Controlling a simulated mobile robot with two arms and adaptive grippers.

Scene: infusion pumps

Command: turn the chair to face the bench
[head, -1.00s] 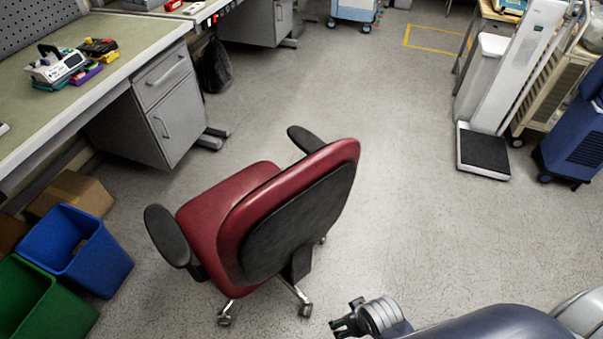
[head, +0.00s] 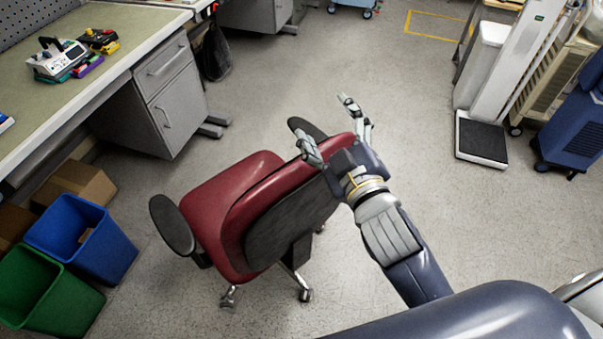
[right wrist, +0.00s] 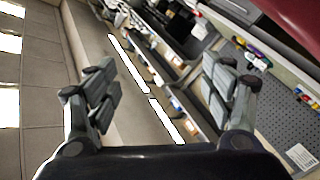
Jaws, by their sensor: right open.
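The red chair (head: 228,192) with black armrests and a black back shell stands on the floor at the centre-left of the head view. Its backrest is toward me and to the right, and its seat points to the upper left, toward the bench (head: 108,62). My right gripper (head: 330,124) is open at the top right end of the backrest, with its fingers apart on either side of it in the picture; I cannot tell whether they touch. In the right wrist view the open fingers (right wrist: 165,90) show, with a red patch of the chair (right wrist: 295,22) at the upper right. My left gripper is not in view.
A blue bin (head: 82,238), a green bin (head: 45,290) and cardboard boxes (head: 75,185) stand at the left below the bench. A white scale (head: 482,138) and a blue unit (head: 572,125) stand at the right. The floor between the chair and scale is clear.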

